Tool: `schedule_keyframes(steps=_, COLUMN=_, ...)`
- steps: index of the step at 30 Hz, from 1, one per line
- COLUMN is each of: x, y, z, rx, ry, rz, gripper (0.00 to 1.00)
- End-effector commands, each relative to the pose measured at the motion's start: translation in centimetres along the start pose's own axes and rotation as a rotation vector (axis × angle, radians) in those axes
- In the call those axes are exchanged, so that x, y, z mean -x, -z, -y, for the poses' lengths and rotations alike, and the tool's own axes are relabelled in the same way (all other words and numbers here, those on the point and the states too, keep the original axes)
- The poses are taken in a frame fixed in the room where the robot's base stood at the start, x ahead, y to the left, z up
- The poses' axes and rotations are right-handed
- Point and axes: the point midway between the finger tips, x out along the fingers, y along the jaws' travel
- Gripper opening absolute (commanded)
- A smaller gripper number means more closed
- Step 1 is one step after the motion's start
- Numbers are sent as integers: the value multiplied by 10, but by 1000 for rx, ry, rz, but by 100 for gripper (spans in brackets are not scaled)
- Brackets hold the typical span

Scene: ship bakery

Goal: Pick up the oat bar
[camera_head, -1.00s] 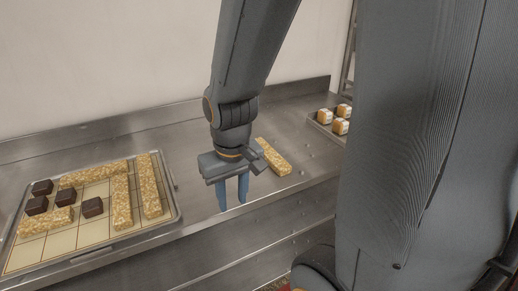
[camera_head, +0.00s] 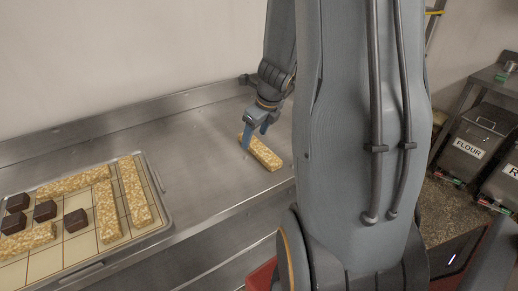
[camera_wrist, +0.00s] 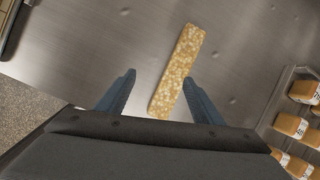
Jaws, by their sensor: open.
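A pale, grainy oat bar (camera_head: 263,154) lies alone on the steel counter, right of the gridded tray. In the wrist view the oat bar (camera_wrist: 177,72) runs lengthwise away from me, tilted slightly. Its near end lies between my fingers, closer to the right one. My gripper (camera_head: 255,137) is open and empty, over the bar's far-left end in the head view. Both blue fingers of my gripper (camera_wrist: 158,90) show in the wrist view. I cannot tell whether the fingertips have reached the bar's height.
The gridded tray (camera_head: 163,216) at left holds several oat bars and dark chocolate cubes. In the wrist view, another tray (camera_wrist: 285,82) with small labelled blocks (camera_wrist: 291,125) stands at right. The steel counter (camera_head: 205,150) around the lone bar is clear; a wall rises behind.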

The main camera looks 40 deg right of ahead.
Motion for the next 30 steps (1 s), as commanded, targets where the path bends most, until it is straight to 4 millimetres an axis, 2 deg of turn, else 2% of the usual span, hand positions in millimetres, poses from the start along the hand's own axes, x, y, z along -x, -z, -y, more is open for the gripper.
schedule_keyframes(steps=1, x=-1, y=3, z=12, rx=-101, ry=11, rz=5, gripper=61)
schedule_keyframes(steps=3, x=-2, y=5, z=23, rx=-206, ry=21, rz=12, gripper=61)
schedule_keyframes(steps=7, x=-8, y=7, z=32, rx=-297, ry=29, rz=18, gripper=61)
schedule_keyframes(steps=17, x=-42, y=8, z=35, rx=-303, ry=29, rz=18, gripper=61)
schedule_keyframes(steps=24, x=-75, y=10, z=39, rx=-300, ry=29, rz=18, gripper=61)
schedule_keyframes(steps=30, x=-81, y=9, z=39, rx=-299, ry=30, rz=19, gripper=61)
